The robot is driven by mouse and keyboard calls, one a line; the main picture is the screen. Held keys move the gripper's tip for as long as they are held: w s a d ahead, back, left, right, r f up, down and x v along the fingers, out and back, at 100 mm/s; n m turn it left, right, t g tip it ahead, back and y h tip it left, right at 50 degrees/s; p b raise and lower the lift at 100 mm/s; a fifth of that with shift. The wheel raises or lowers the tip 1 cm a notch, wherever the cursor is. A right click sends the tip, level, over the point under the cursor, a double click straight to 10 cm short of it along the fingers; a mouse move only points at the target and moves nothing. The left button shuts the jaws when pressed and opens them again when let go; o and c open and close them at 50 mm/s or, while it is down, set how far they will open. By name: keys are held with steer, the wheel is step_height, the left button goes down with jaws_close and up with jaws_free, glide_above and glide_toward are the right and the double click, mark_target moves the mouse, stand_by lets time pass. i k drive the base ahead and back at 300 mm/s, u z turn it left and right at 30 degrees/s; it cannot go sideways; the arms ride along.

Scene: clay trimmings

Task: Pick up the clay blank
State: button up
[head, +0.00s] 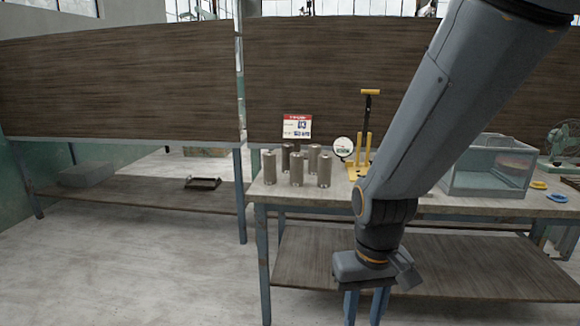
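Several upright grey-brown cylinders stand in a cluster at the left end of the near workbench (430,206) in the head view. The front ones are a left cylinder (269,167), a middle cylinder (296,169) and a right cylinder (324,171). They look alike, and I cannot tell which, if any, is the clay blank. My gripper (366,307) points down in front of the bench, below its top and to the right of the cylinders. Its two blue fingers look apart, with nothing seen between them; their tips run to the picture's bottom edge.
A dial gauge (343,148) and a yellow-handled stand (367,135) stand right of the cylinders. A red-and-white sign (297,127) is behind them. A clear bin (489,167) sits farther right, with a yellow disc (538,185) and blue disc (557,197) beside it. My arm hides part of the bench.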

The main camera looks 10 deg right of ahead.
mark_target(288, 149)
steer(key=u, duration=0.85)
steer(key=i, duration=1.7)
steer(key=z, duration=0.45)
